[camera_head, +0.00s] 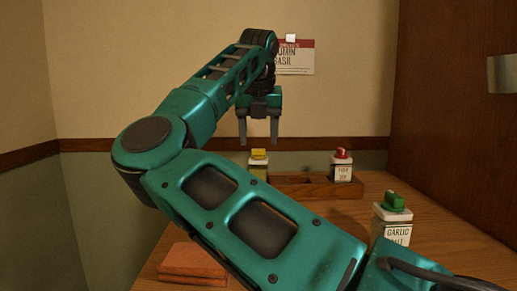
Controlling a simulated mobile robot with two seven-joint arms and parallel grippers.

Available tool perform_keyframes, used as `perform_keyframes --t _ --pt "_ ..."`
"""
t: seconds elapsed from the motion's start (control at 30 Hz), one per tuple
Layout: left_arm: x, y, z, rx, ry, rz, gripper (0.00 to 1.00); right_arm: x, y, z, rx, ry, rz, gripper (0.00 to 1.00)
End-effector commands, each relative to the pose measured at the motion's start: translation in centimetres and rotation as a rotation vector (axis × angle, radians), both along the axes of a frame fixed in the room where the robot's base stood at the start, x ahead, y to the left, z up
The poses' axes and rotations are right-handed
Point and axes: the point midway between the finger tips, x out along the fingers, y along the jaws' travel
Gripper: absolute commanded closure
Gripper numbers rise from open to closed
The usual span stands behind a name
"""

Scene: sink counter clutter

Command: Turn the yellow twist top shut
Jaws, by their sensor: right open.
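The yellow twist top (259,154) sits on a small container (257,170) at the back of the counter, next to the left end of a wooden rack. My arm hides the container's lower part. My right gripper (258,138) points down just above the yellow top in the picture, with its two fingers apart and nothing between them. I cannot tell how far above or in front of the top it is, or how far the top is turned. My left gripper is not in view.
The wooden rack (310,188) holds a red-topped shaker (342,165). A green-topped garlic salt shaker (392,218) stands at front right. A folded orange cloth (190,261) lies at front left. A brown cabinet side (450,110) bounds the right. My arm covers the counter's middle.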

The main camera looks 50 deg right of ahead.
Motion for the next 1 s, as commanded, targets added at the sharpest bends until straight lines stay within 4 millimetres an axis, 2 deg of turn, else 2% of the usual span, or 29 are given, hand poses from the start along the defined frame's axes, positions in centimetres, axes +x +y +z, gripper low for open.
perform_keyframes --t 0.03,0.2,0.53,1.0 --pt "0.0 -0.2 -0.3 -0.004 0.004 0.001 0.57 0.1 -0.2 -0.9 0.001 0.002 -0.001 0.39" --pt "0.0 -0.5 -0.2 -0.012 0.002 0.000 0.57 0.5 -0.7 -2.1 0.000 0.000 -0.001 0.39" --pt "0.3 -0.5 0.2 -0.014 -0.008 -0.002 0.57 0.5 -0.8 -2.2 0.000 0.000 -0.001 0.39" --pt "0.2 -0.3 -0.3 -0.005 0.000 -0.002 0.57 0.5 -0.8 -2.2 0.000 0.000 -0.001 0.84"
